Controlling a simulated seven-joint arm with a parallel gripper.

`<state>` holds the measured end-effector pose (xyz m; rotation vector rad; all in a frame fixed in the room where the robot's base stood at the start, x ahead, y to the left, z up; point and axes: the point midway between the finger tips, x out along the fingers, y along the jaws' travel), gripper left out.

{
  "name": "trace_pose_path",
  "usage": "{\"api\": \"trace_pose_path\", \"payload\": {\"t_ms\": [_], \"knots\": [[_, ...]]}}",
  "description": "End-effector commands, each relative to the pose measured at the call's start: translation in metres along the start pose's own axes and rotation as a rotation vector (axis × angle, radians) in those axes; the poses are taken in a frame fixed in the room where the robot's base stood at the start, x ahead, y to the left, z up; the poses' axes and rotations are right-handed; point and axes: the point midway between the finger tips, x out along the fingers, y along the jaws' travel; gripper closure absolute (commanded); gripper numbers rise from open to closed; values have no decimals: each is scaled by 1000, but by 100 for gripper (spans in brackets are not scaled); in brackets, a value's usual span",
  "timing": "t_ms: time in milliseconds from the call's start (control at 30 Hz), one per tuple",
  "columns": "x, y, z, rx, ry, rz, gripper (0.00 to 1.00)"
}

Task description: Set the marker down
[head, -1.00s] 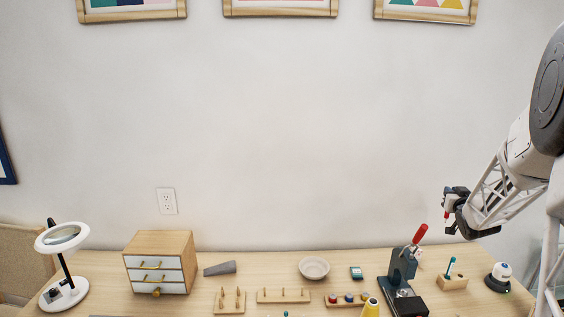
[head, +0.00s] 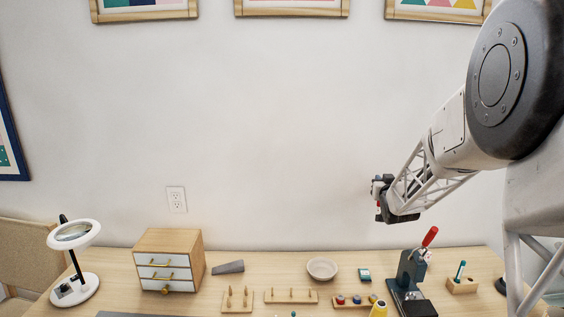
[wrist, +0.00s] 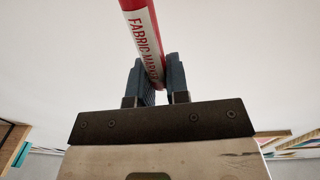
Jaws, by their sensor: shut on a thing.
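My gripper (head: 377,200) is raised above the right half of the table, in front of the wall. In the wrist view it is shut on the fabric marker (wrist: 143,40), which is red with a white label band and stands slightly tilted between the two dark fingers. In the head view only a small red bit of the marker shows at the gripper. The marker touches nothing but the fingers.
Bare tabletop shows behind the bowl.

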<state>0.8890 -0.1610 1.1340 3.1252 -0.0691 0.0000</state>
Motion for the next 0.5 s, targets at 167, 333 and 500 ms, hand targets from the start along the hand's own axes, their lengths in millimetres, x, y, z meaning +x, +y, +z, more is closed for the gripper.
{"api": "trace_pose_path", "payload": {"t_ms": [167,333,500], "knots": [[-8,-47,23,1,-1,-23,100],[-15,-76,39,1,-1,-37,100],[-19,-89,46,0,1,-43,100]]}}
